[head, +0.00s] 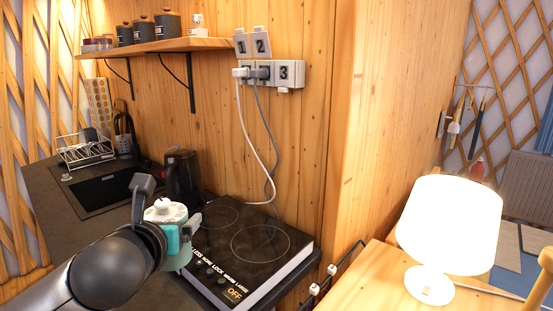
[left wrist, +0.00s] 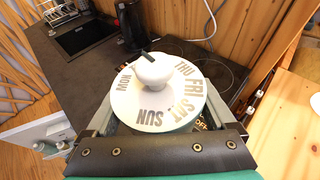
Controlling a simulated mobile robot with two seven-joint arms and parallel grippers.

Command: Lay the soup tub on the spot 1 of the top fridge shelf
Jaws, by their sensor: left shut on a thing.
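The soup tub is a teal tub (head: 183,248) with a white lid (head: 165,213) and a round white knob. My left gripper (head: 168,226) is shut on it and holds it upright in front of the hob, over the counter's front edge. In the left wrist view the lid (left wrist: 155,105) fills the middle and bears day words such as THU, FRI, SAT, SUN and NOW around the knob, with a dark pointer. The tub's body is mostly hidden there. No fridge shelf or spot 1 can be made out for sure. My right gripper is not in view.
A black hob (head: 250,245) lies behind the tub, with a kettle (head: 182,177), sink (head: 100,190) and dish rack (head: 87,150) farther left. A lit lamp (head: 455,225) stands on a wooden table at right. White items (left wrist: 45,140) show low in the left wrist view.

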